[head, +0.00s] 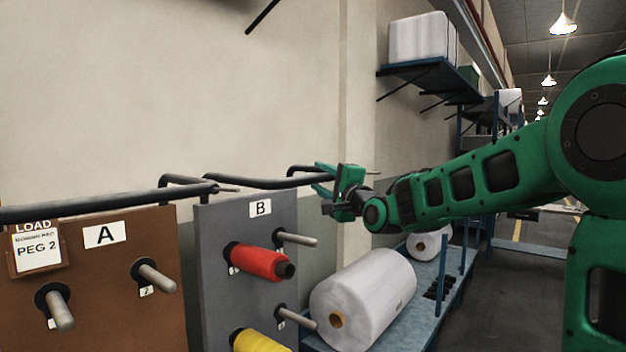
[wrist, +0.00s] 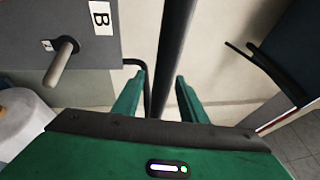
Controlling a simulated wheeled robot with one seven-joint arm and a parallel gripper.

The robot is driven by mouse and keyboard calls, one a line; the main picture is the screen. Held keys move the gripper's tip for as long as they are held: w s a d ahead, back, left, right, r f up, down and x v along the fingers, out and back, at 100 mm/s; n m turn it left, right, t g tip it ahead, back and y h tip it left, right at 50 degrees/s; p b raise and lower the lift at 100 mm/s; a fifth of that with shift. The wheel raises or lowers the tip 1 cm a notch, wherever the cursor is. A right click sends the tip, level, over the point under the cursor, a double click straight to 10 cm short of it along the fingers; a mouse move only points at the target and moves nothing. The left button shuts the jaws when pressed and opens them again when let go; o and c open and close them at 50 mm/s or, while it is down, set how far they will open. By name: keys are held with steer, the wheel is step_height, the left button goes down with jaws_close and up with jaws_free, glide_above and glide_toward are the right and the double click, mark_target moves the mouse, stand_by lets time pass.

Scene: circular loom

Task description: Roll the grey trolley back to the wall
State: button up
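The grey trolley (head: 222,275) is an upright grey panel marked B, beside the brown trolley (head: 130,240) marked A. A black handle bar (head: 260,182) runs along its top. Its pegs carry a red spool (head: 262,263) and a yellow spool (head: 258,342); one upper peg (head: 298,239) is bare. My green gripper (head: 322,182) is at the bar's right end. In the wrist view, the grey panel (wrist: 45,25) is at upper left. The bar (wrist: 174,50) passes between my open fingers (wrist: 160,98), with gaps on both sides. The trolley's lower part is out of view.
A large white roll (head: 365,300) lies on a blue rack to the right of the trolley. A beige wall (head: 120,90) stands behind. A blue wall shelf (head: 425,75) with a white bundle is at upper right. Open floor (head: 500,310) shows at the right.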

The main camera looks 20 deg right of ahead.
steer(key=shift+x, duration=1.7)
jaws_close()
steer(key=shift+f, duration=0.1)
